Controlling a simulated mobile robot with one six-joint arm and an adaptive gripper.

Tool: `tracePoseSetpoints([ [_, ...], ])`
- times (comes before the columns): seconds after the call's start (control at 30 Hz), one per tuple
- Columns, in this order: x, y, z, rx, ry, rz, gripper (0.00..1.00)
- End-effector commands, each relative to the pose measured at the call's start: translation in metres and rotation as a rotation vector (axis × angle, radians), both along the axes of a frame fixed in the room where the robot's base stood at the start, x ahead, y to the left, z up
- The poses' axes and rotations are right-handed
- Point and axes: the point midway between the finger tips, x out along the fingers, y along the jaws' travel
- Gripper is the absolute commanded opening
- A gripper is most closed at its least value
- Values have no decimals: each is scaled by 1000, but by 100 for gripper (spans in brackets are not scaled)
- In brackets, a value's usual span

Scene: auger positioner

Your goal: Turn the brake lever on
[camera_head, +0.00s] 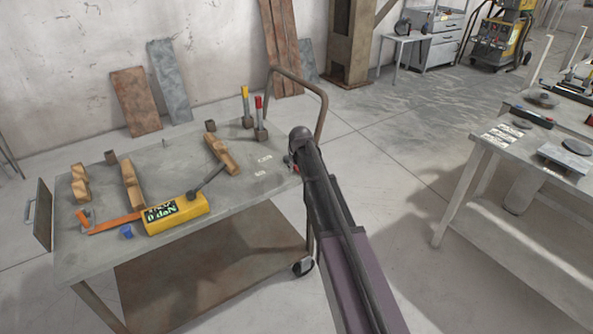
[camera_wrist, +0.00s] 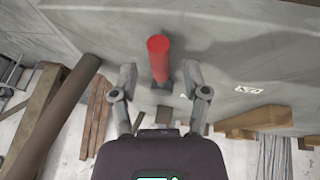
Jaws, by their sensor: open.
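Two upright levers stand at the cart's far right corner in the head view, one with a red grip (camera_head: 259,102) and one with a yellow grip (camera_head: 245,92). I cannot read which one is the brake lever. In the wrist view the red lever (camera_wrist: 159,58) points toward the camera, between the two fingers of my gripper (camera_wrist: 160,76). The fingers are spread, with a visible gap on each side of the red lever. In the head view my arm hides most of the gripper. The yellow lever does not show in the wrist view.
The grey cart top (camera_head: 100,245) holds a yellow tool (camera_head: 176,213), wooden blocks (camera_head: 132,185) and an orange-handled tool (camera_head: 115,222). A bent metal handle (camera_head: 298,78) rises at the cart's right end, close to my arm. Another table (camera_head: 545,150) stands at the right.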

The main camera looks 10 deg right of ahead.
Motion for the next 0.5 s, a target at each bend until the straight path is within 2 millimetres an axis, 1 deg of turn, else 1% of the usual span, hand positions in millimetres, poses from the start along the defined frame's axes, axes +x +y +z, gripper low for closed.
tracePoseSetpoints([
  [0.03, 1, 0, -4, 0, 0, 0, 59],
  [0.1, 2, 0, -5, 0, 0, 0, 59],
  [0.5, 2, 0, -5, 0, 0, 0, 59],
])
